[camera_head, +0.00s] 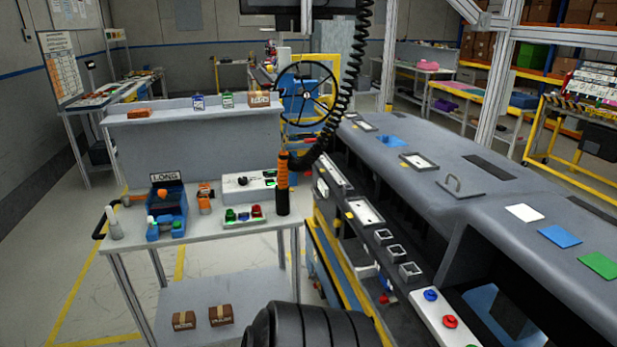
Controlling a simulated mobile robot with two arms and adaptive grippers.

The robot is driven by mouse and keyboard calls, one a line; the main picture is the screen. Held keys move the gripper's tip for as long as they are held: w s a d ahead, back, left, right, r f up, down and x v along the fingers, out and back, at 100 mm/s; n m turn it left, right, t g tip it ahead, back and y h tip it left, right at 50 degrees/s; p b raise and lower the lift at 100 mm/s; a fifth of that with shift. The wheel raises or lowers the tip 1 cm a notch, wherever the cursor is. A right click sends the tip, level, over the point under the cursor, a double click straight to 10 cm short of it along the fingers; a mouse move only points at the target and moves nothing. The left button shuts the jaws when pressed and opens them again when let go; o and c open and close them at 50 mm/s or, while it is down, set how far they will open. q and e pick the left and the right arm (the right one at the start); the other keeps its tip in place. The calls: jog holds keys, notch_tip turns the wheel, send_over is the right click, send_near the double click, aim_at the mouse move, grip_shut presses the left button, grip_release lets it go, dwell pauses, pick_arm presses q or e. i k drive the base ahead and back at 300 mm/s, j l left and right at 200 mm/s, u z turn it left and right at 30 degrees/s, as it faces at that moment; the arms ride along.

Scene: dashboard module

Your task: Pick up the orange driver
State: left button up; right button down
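The orange driver (283,172) is upright near the middle of the view, with an orange upper part and a black lower part. It hangs at the end of a black coiled cable (328,135) that comes down from above. Its lower end overlaps the right end of the grey worktable (232,222) in the picture; I cannot tell whether it touches the table. Neither gripper shows in the view. A dark rounded part at the bottom middle seems to be mine.
The table holds a blue bin (168,207), an orange-and-grey tool (205,198), a white control box (250,185) and coloured buttons. A black steering wheel (306,95) stands behind the driver. The long grey dashboard module (470,205) fills the right side.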

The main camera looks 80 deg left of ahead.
aim_at(283, 168)
jog(key=u, duration=2.9)
jog(key=i+j, duration=0.2)
jog(key=i, duration=0.1)
